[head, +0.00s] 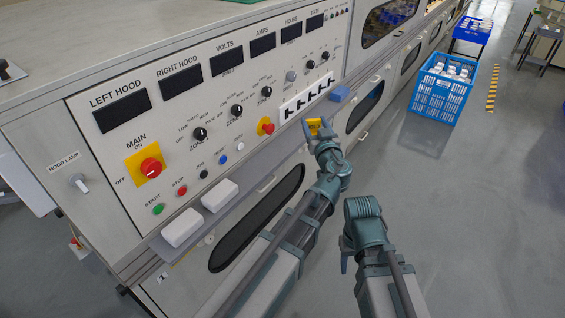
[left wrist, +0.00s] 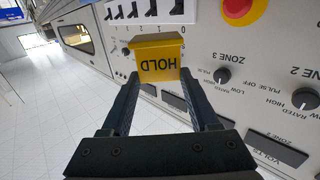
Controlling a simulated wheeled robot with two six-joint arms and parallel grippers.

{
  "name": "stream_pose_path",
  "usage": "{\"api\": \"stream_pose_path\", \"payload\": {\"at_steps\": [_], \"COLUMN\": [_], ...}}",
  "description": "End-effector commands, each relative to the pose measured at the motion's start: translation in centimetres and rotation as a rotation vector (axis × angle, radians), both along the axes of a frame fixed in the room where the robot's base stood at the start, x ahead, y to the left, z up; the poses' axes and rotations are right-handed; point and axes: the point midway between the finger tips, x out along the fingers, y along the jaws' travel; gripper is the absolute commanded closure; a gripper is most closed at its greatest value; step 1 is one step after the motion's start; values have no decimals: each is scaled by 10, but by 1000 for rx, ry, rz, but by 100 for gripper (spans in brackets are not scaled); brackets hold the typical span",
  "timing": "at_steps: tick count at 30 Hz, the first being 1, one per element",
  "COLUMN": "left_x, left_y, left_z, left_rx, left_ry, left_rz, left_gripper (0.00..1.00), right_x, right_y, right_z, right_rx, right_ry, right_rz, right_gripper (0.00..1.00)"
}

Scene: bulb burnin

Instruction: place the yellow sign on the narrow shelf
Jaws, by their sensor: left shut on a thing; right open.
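The yellow sign (head: 314,123) is small and reads HOLD in the left wrist view (left wrist: 157,62), where the lettering is upside down. My left gripper (head: 317,132) is shut on it; both dark fingers flank the sign in the left wrist view (left wrist: 158,82). The sign is in front of the control panel, near the far part of the narrow shelf (head: 257,163). I cannot tell whether it touches the shelf. My right gripper (head: 345,262) is open, low and to the right, away from the shelf; its fingers are partly hidden.
Two white blocks (head: 181,228) (head: 220,195) sit on the shelf's near part, and a blue block (head: 339,94) at its far end. Knobs and a red button (head: 266,126) stick out above the shelf. A blue crate (head: 440,94) stands on open floor at right.

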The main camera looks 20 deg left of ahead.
Motion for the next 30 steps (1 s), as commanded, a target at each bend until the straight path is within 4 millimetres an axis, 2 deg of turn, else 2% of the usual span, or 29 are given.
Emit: {"api": "stream_pose_path", "payload": {"at_steps": [1,3,7,14,17,24,30], "left_x": [4,6,8,8,12,30,40], "left_y": [-7,-11,-18,-18,-7,41,68], "left_z": [-19,-27,-34,-36,-44,-73,-86], "left_rx": [0,0,0,0,0,0,0], "left_ry": [0,0,0,0,0,0,0], "left_rz": [-4,-7,-10,-11,-9,-7,-9], "left_gripper": [93,93,93,93,93,93,93], "right_x": [0,0,0,0,0,0,1], "right_y": [0,0,0,0,0,-1,-2], "right_z": [-19,-27,-34,-36,-44,-73,-85], "right_rx": [0,0,0,0,-1,-6,-8], "right_ry": [0,0,0,0,0,-2,-4], "right_rz": [0,0,0,0,1,2,4], "right_gripper": [50,50,50,50,50,50,50]}}
